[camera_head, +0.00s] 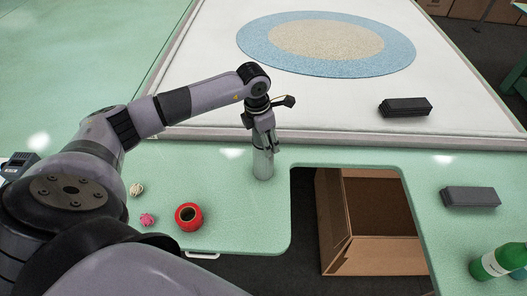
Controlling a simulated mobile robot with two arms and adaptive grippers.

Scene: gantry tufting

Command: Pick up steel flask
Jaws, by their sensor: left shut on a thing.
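The steel flask (263,165) stands upright on the green table, left of the cut-out in the table's front edge. It is a slim, pale grey cylinder. My left gripper (264,143) is above it, pointing down, with its fingers shut on the flask's upper part. The fingers hide the flask's top. The flask's base appears to be at the tabletop; I cannot tell whether it touches. My right gripper is not in view.
A red spool (188,216), a pink ball (147,220) and a beige ball (136,189) lie left of the flask. A cardboard box (343,258) sits below the cut-out. Dark blocks (470,197) (405,107) and a green bottle (497,262) are at right. A white framed surface (215,75) lies behind.

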